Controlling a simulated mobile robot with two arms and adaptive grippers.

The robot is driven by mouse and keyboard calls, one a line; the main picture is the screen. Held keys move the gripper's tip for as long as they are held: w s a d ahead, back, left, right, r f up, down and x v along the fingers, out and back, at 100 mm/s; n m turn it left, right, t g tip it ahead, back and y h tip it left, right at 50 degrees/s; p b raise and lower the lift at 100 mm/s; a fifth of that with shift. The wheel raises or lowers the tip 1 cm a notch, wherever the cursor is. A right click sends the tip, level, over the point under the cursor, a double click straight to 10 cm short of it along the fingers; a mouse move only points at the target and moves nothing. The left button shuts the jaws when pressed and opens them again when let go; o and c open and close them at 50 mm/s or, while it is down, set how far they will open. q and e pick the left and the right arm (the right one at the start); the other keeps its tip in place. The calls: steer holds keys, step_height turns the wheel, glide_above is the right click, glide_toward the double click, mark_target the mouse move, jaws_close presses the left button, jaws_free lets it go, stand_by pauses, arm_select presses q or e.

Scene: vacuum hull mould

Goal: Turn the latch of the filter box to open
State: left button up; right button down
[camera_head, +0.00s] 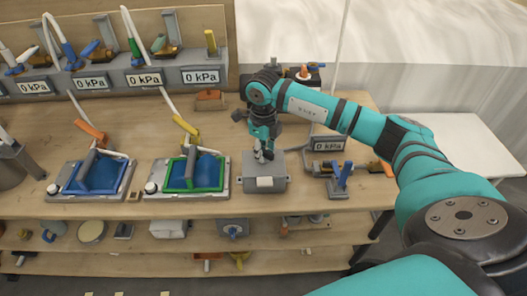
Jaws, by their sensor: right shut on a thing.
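My right gripper (262,155) points down at the top of the box and is shut on the latch there. The latch is small and mostly hidden by the fingers, so its turn angle cannot be told. My right arm reaches in from the right. My left gripper is not in view.
A blue-framed tray (70,188) and a green-framed tray (222,178) stand left of the box. Several gauges reading 0 kPa line the back. A lower shelf (130,258) holds assorted parts.

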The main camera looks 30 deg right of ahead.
steer(key=shift+f+n+b, duration=0.15)
steer(key=shift+n+b, duration=0.35)
steer(key=shift+n, duration=0.9)
steer(key=shift+n+b, duration=0.6)
steer(key=shift+b, duration=0.1)
steer(key=shift+n, duration=0.8)
